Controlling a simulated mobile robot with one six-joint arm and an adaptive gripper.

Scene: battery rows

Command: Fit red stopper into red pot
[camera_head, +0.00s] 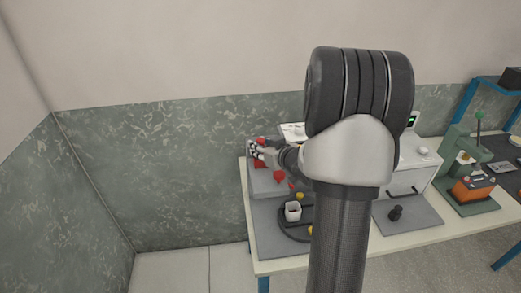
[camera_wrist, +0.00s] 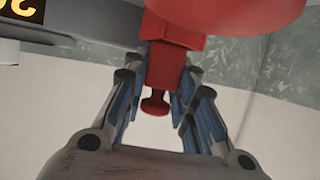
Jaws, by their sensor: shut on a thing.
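My gripper (camera_wrist: 163,76) is shut on a red piece, which I take for the red stopper (camera_wrist: 171,64). Its squared body sits between the blue-padded fingers, and a small red knob sticks out towards the palm. A large round red body, perhaps the red pot (camera_wrist: 225,12), is cut off at the top edge of the wrist view. It meets or overlaps the held piece; I cannot tell whether they touch. In the head view my gripper (camera_head: 258,152) is at the left end of the table, by small red parts (camera_head: 262,141). My arm hides much there.
A grey box (camera_head: 262,184) with a red part (camera_head: 279,177) stands below my gripper. A dark round tray (camera_head: 287,234) holds a white cup (camera_head: 293,211). A white machine (camera_head: 418,172) and a green press (camera_head: 462,150) stand to the right. The wall is close behind.

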